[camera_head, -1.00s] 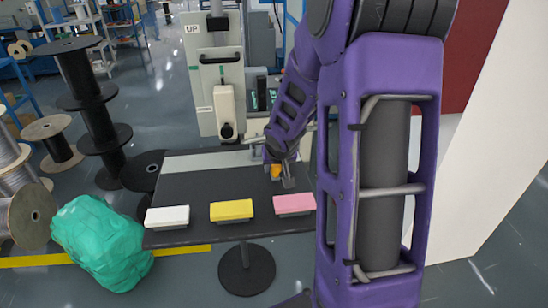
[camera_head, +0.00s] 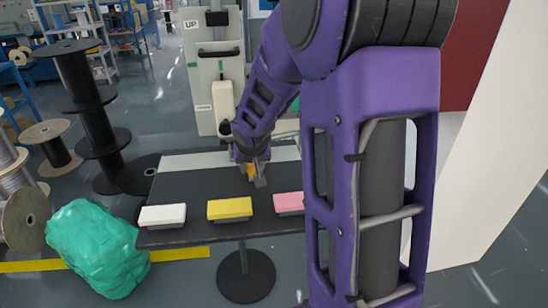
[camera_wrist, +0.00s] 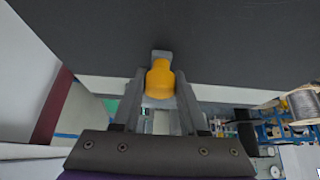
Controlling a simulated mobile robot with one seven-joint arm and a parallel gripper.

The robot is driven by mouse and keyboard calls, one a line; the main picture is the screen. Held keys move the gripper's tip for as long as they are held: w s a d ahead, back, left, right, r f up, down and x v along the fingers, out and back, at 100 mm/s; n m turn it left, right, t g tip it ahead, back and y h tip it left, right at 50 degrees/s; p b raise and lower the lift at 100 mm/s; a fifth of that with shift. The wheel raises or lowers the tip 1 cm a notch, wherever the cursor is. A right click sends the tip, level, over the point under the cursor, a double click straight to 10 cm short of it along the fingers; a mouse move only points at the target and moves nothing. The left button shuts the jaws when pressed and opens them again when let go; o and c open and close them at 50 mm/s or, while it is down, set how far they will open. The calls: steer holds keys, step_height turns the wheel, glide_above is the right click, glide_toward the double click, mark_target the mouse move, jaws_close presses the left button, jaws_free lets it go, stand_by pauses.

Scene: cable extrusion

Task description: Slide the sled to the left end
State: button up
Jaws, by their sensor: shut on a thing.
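My gripper (camera_wrist: 158,105) is shut on the orange knob (camera_wrist: 160,78), which I take to be the sled's handle. The knob sits between the two grey fingers in the wrist view, with a small grey piece showing just beyond it. In the head view my gripper (camera_head: 254,174) is over the dark table (camera_head: 195,187), near the light rail strip (camera_head: 190,161) along its back. A bit of the orange knob (camera_head: 250,170) shows there, beside the fingers. The strip's left end is clear; the sled's body is mostly hidden by my gripper and arm.
A white block (camera_head: 162,216), a yellow block (camera_head: 230,209) and a pink block (camera_head: 289,203) stand along the table's front edge. A green wrapped bundle (camera_head: 95,250) and cable spools (camera_head: 95,120) are on the floor to the left. A white machine (camera_head: 214,80) stands behind the table.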

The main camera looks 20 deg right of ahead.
steer(key=shift+w+a+b, duration=0.15)
steer(key=shift+a+b, duration=0.15)
steer(key=shift+a, duration=0.25)
steer(key=shift+w+a+b, duration=0.15)
steer(key=shift+a+b, duration=0.1)
steer(key=shift+a, duration=0.25)
steer(key=shift+w+a, duration=0.2)
steer(key=shift+a, duration=0.55)
steer(key=shift+w+a, duration=0.25)
steer(key=shift+a, duration=0.55)
steer(key=shift+w+a, duration=0.2)
steer(key=shift+a, duration=0.55)
steer(key=shift+w+a, duration=0.35)
steer(key=shift+a, duration=0.75)
steer(key=shift+w+a, duration=0.3)
steer(key=shift+a, duration=0.85)
steer(key=shift+w+a, duration=0.35)
steer(key=shift+a, duration=0.75)
steer(key=shift+w+a, duration=0.25)
steer(key=shift+a, duration=0.7)
steer(key=shift+w+a, duration=0.3)
steer(key=shift+a, duration=0.7)
steer(key=shift+w+a, duration=0.25)
steer(key=shift+a, duration=0.7)
